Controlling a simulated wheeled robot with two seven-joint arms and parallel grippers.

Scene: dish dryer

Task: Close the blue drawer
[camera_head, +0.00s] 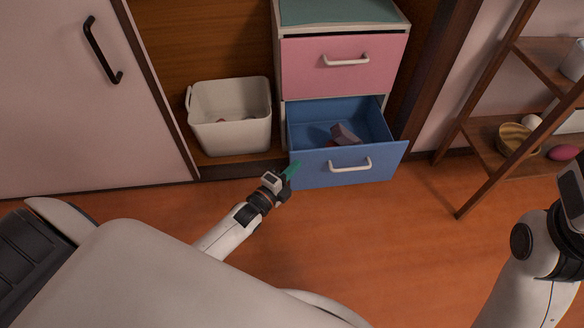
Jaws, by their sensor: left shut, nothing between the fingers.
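The blue drawer (346,177) is pulled out at the bottom of a small cabinet, below a closed pink drawer (352,68). It has a white handle (350,165) on its front, and a greyish block-like item (344,134) with something reddish lies inside. My left gripper (292,170), with green fingertips, is shut and empty. It is at the left edge of the blue drawer's front; I cannot tell whether it touches. My right arm shows at the right edge, but its gripper is out of view.
A white bin (231,117) stands left of the cabinet. A pale door (62,100) with a black handle is farther left. A wooden shelf rack (483,150) with a bowl (517,140) stands at the right. The wooden floor (400,230) before the drawer is clear.

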